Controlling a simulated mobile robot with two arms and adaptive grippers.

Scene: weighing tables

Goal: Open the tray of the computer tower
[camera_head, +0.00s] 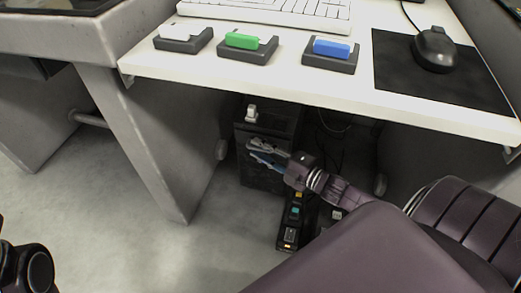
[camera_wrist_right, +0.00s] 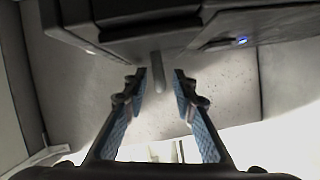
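The dark computer tower (camera_head: 256,178) stands on the floor under the white table. Its underside or front edge also fills the top of the right wrist view (camera_wrist_right: 110,22), with a small blue light. My right gripper (camera_head: 254,151) is at the tower's front, partly covering it. In the right wrist view the gripper (camera_wrist_right: 161,78) is open, its blue-padded fingers apart. A short grey peg-like part (camera_wrist_right: 157,68) shows between the fingertips; I cannot tell whether they touch it. I cannot make out whether the tray is out.
The white tabletop (camera_head: 190,73) overhangs the tower, and grey table legs (camera_head: 150,145) stand to its left. A power strip (camera_head: 291,222) lies on the floor below my right arm. A small white object (camera_head: 251,113) sits on the tower. Floor at left is clear.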

